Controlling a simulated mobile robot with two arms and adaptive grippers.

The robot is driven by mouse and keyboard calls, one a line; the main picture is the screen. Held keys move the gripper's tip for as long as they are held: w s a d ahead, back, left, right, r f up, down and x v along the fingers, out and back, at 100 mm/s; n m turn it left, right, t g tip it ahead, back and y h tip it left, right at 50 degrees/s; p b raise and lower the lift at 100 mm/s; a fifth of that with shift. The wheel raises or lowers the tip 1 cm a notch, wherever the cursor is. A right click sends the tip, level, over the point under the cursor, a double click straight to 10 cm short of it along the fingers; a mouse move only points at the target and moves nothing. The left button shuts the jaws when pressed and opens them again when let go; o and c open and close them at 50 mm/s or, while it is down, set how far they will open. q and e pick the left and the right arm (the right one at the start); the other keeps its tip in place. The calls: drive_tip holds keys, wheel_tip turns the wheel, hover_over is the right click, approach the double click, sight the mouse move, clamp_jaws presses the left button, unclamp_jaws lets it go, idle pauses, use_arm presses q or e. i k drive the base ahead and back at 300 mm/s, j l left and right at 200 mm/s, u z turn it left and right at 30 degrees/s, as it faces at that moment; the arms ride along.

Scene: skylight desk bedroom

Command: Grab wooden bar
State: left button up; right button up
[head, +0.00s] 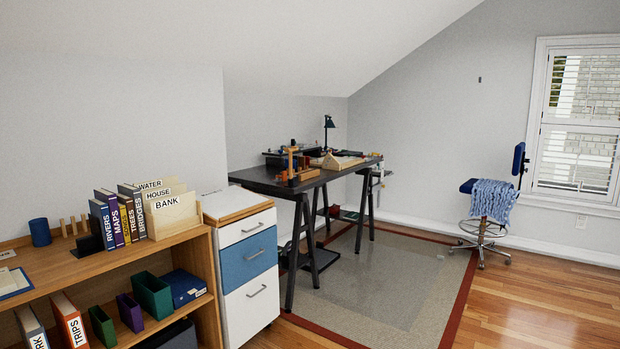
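Several wooden pieces lie on a black desk (258,179) across the room. An orange-brown upright wooden piece (291,160) stands near the desk's front left. A pale wooden piece (340,162) lies to its right. I cannot tell from this distance which of them is a wooden bar. Neither of my grippers is in view.
A wooden bookshelf (110,258) with books and bins is at the near left. A white and blue drawer cabinet (248,300) stands between it and the desk. A swivel chair (480,225) stands by the window.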

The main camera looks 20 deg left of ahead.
sight(311, 173)
drive_tip(key=i+u, duration=0.15)
drive_tip(key=i, duration=4.8)
drive_tip(key=i+u, duration=0.1)
drive_tip(key=i, duration=0.9)
drive_tip(key=i+l+u, duration=0.15)
drive_tip(key=i, duration=0.85)
drive_tip(key=i+l+u, duration=0.1)
drive_tip(key=i+u, duration=0.3)
drive_tip(key=i+l+u, duration=0.15)
drive_tip(key=u, duration=0.25)
drive_tip(key=i+l+u, duration=0.3)
drive_tip(key=u, duration=0.15)
drive_tip(key=i+l+u, duration=0.25)
drive_tip(key=u, duration=0.15)
drive_tip(key=i+l+u, duration=0.15)
drive_tip(key=l+u, duration=0.25)
drive_tip(key=l, duration=0.05)
